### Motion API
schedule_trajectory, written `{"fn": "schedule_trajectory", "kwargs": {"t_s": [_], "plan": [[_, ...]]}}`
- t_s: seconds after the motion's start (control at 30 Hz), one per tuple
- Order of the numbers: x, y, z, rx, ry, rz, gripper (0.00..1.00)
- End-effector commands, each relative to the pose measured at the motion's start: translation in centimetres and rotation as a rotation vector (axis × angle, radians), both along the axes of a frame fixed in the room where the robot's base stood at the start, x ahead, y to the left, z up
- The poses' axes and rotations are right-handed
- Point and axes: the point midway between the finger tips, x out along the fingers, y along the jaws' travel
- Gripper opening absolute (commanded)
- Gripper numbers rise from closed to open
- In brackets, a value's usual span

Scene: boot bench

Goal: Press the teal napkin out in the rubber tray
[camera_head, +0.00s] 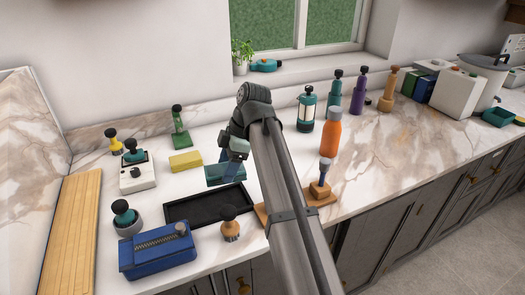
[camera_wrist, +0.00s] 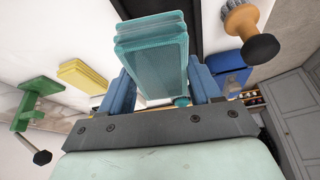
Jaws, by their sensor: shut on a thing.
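The teal napkin (camera_head: 226,174) is a folded, layered block with a ribbed face. It also fills the middle of the wrist view (camera_wrist: 155,65), between the two blue fingers. My gripper (camera_head: 228,164) is shut on it, and the fingers also show in the wrist view (camera_wrist: 162,85). The black rubber tray (camera_head: 180,213) lies on the counter, in front of and a little left of the napkin in the head view. Its floor looks empty where it shows. The napkin appears to be held above the counter, behind the tray's back edge; the exact height cannot be told.
An orange bottle (camera_head: 331,132) is right of my arm.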

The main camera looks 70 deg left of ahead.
Motion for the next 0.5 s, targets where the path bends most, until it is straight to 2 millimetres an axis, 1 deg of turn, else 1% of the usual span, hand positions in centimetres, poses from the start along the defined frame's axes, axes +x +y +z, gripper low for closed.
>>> {"fn": "schedule_trajectory", "kwargs": {"t_s": [0.03, 0.1, 0.2, 0.33, 0.5], "plan": [[-1.7, -0.3, -0.2, 0.000, 0.000, 0.032, 0.29], [-3.3, -0.5, -0.4, 0.000, 0.000, 0.066, 0.29], [-4.9, -0.7, -0.5, 0.000, 0.000, 0.103, 0.29], [-6.2, -0.9, -0.7, 0.001, 0.000, 0.131, 0.29], [-6.5, -1.0, -1.0, 0.001, 0.000, 0.138, 0.29]]}}
